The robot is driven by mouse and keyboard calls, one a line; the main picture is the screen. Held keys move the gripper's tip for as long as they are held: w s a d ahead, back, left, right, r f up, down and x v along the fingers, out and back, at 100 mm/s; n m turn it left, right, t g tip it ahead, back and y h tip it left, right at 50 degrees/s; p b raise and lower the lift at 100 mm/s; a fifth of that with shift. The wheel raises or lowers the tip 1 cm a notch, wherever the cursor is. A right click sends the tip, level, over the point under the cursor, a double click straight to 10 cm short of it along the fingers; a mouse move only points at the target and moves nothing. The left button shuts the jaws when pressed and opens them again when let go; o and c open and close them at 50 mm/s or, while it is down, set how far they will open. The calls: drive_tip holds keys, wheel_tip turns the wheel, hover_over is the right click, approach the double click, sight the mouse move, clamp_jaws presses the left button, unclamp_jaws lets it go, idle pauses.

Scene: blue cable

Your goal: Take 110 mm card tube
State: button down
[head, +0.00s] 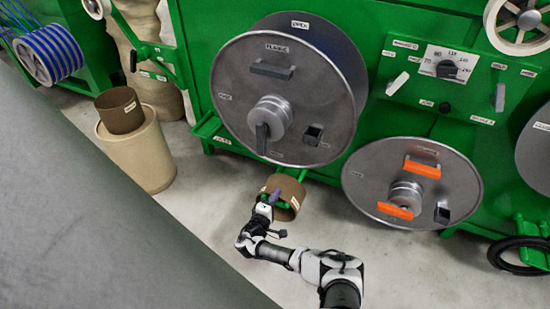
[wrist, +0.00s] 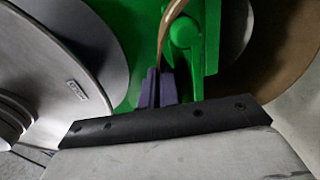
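A short brown card tube (head: 291,188) with a pale label sits low under the big grey reel, at a green bracket of the machine. The label is too small to read. My gripper (head: 273,198) is at the tube's open near end. In the wrist view the two purple fingertips (wrist: 158,88) are close together, with the tube's thin brown wall (wrist: 170,28) running down between them. Green bracket parts (wrist: 187,45) show beside the wall. Another brown card tube (head: 120,112) stands upright in a tan bin (head: 150,158) at the left.
The large grey flange reel (head: 240,80) hangs above my gripper. A lower grey reel with orange handles (head: 423,168) is to the right. A control panel (head: 440,72) is at upper right. A black ring (head: 500,262) lies at far right. The floor around my arm is open.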

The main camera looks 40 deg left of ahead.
drive_tip(key=shift+r+p, duration=0.45)
idle(0.5)
drive_tip(key=shift+p+v, duration=0.55)
drive_tip(key=shift+v, duration=0.5)
idle(1.2)
